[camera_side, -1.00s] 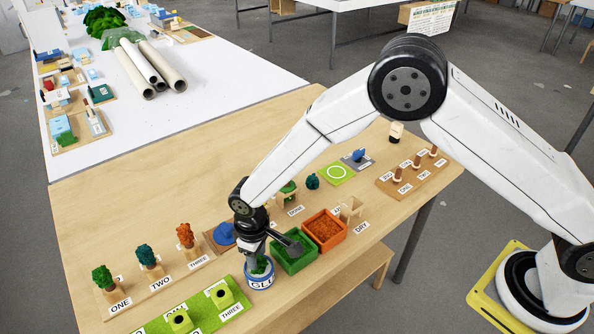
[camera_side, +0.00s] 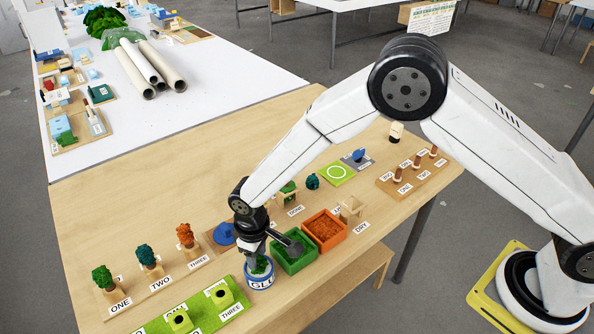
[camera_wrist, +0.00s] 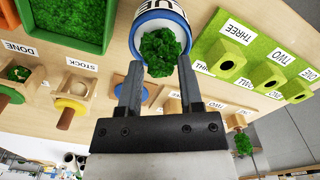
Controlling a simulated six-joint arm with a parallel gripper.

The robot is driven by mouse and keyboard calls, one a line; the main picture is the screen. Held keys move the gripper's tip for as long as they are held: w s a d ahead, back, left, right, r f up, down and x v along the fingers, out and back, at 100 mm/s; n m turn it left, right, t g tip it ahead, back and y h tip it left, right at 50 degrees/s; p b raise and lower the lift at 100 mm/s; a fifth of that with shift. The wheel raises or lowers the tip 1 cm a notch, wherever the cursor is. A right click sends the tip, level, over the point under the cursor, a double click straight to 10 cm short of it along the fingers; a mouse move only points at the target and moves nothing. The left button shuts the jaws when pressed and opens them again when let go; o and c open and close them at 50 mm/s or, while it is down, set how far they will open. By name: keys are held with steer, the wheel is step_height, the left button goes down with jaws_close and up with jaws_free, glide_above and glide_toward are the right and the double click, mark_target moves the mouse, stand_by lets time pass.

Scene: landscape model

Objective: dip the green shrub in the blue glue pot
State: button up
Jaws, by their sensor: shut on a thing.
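The glue pot (camera_side: 260,281) is a white tub with a blue rim and a "GLUE" label, near the front edge of the table. The green shrub (camera_side: 261,267) is at the mouth of the pot, directly under my gripper (camera_side: 257,255). In the wrist view, the shrub (camera_wrist: 160,51) shows within the pot's blue rim (camera_wrist: 143,21), just beyond the tips of my gripper (camera_wrist: 158,68). My gripper is shut on the shrub; the grip itself is hard to see. How deep the shrub sits in the glue is hidden.
A green bin (camera_side: 290,262) and an orange bin (camera_side: 325,232) stand right of the pot. A green strip with several holed blocks (camera_side: 180,321) lies front left. A rack (camera_side: 153,276) with three shrubs marked ONE, TWO, THREE stands behind it. A blue disc (camera_side: 223,233) is close behind the pot.

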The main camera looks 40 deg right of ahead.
steer(key=shift+r, duration=0.25)
steer(key=shift+r, duration=1.1)
